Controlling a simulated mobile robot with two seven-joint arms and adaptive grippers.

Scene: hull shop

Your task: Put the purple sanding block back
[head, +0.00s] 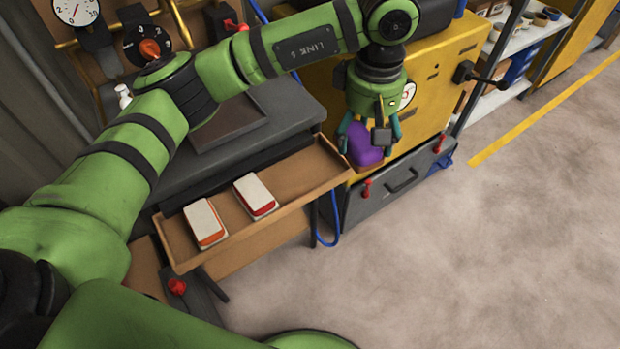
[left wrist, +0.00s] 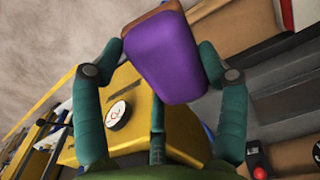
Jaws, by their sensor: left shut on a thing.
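The purple sanding block (head: 366,150) is held in my left gripper (head: 368,138), near the far right end of a shallow brown tray (head: 305,168). Two more blocks lie in the tray: a white-topped one with an orange edge (head: 206,222) and a white-topped one with a red edge (head: 255,194). My right gripper is not in view.
A yellow cabinet (head: 435,85) stands behind the gripper, with a grey drawer (head: 395,188) and red knobs below. A grey bench (head: 285,105) adjoins the tray. A blue hose (head: 327,232) hangs under it. The tray's right part is bare. Open floor lies at right.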

